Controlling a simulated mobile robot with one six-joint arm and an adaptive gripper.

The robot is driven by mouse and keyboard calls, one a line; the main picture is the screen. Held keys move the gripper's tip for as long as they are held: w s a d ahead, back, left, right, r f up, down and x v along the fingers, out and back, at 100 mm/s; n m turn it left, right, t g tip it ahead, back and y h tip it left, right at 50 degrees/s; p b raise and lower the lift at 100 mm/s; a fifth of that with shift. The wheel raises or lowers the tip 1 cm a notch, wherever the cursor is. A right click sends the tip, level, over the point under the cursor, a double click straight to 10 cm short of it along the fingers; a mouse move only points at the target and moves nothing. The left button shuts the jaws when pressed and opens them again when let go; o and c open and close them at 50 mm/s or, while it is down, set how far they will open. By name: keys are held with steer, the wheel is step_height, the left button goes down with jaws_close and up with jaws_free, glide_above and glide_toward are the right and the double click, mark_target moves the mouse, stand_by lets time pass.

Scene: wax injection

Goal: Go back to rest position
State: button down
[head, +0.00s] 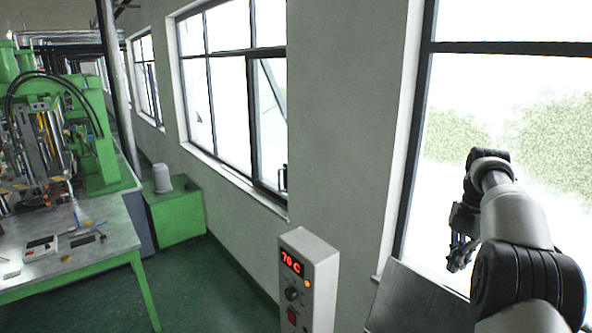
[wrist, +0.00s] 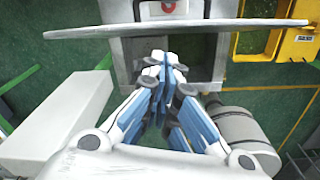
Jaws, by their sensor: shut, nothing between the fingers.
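My gripper (wrist: 166,75) is shut, with its blue-and-white fingers together and nothing between them. In the head view my gripper (head: 461,252) hangs at the right, in front of the bright window and above a grey metal surface (head: 415,303). My arm reaches in from the lower right and is bent. In the wrist view a thin flat plate edge (wrist: 100,32) crosses the picture just beyond the fingertips. Whether the fingers touch it I cannot tell.
A grey control box (head: 311,277) showing "70 C" stands left of my gripper. A table (head: 115,236) with tools and a green machine (head: 92,133) are at the far left. A yellow frame (wrist: 294,45) shows in the wrist view. Green floor (head: 215,283) lies open between table and wall.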

steer(key=s+a+f+m+t+b, duration=0.1)
steer(key=s+a+f+m+b, duration=0.2)
steer(key=s+a+m+b, duration=0.45)
steer(key=s+a+f+m+t+b, duration=0.15)
steer(key=s+a+m+b, duration=0.25)
steer(key=s+a+b, duration=0.65)
steer(key=s+a+f+m+t+b, duration=0.1)
steer(key=s+a+f+m+b, duration=0.3)
steer(key=s+f, duration=0.4)
steer(key=s+a+f+m+t+b, duration=0.1)
steer(key=s+a+f+m+b, duration=0.3)
steer(key=f, duration=0.9)
steer(key=s+a+m, duration=0.2)
steer(key=s, duration=0.2)
steer(key=shift+f, duration=0.35)
